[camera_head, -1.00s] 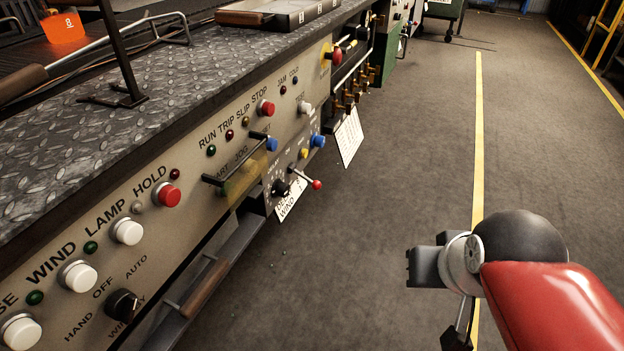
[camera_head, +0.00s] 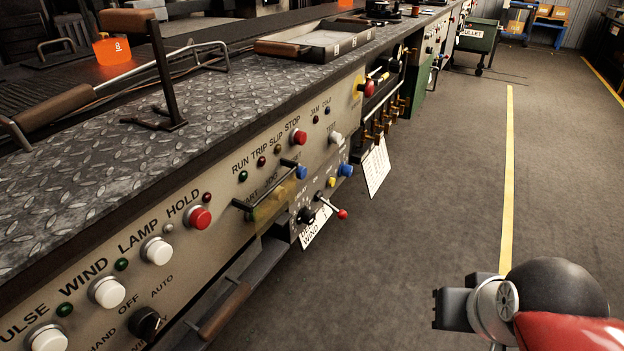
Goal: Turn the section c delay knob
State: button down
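A small black knob (camera_head: 306,215) sits low on the beige panel, by a partly hidden white tag whose text seems to include "WIND". I cannot read a section letter there. Another black knob (camera_head: 145,323) at lower left is marked HAND, OFF and AUTO. My arm is at the lower right, over the floor and well apart from the panel. A dark block at its end (camera_head: 453,309) may be part of my gripper. Its fingers cannot be made out, and nothing held shows.
A black bar handle (camera_head: 268,184) and a red-tipped lever (camera_head: 341,214) stick out near the small knob. Buttons and lamps line the panel under a tread-plate ledge (camera_head: 90,190). A brown-gripped handle (camera_head: 226,310) juts out below. The floor (camera_head: 420,200) to the right is clear.

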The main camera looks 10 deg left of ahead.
aim_at(307, 216)
jog(key=l+u, duration=0.25)
jog(key=u, duration=0.15)
jog(key=k+l+u, duration=0.15)
jog(key=u, duration=0.3)
